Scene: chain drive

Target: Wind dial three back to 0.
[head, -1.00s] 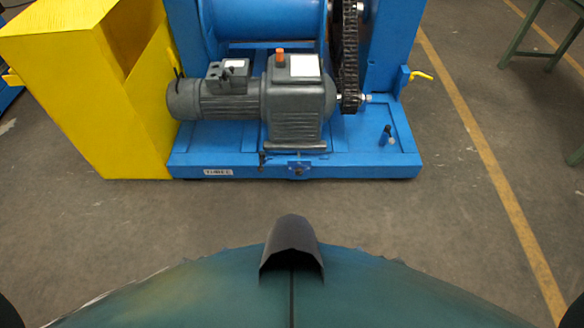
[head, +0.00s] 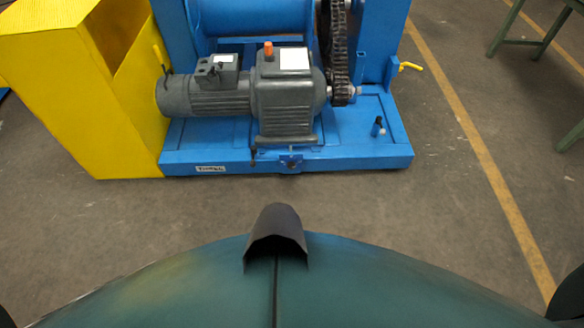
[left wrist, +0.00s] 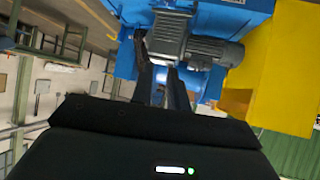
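A blue machine base (head: 385,160) stands on the floor ahead in the head view. A small label (head: 210,169), too blurred to read surely, is on its front edge. A small blue fitting with a dark centre (head: 290,162) sits mid-front; I cannot tell whether it is the dial, and no dial number is readable. A grey motor and gearbox (head: 285,105) sit above it, with a dark chain (head: 339,50) at the right. My left gripper (left wrist: 157,62) shows in the left wrist view with its two dark fingers apart and nothing between them. My right gripper is out of view.
A yellow box-like cabinet (head: 85,110) stands against the machine's left. A yellow handle (head: 411,66) sticks out at the right. A green table frame (head: 535,42) is far right. The floor (head: 140,225) between me and the machine is clear.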

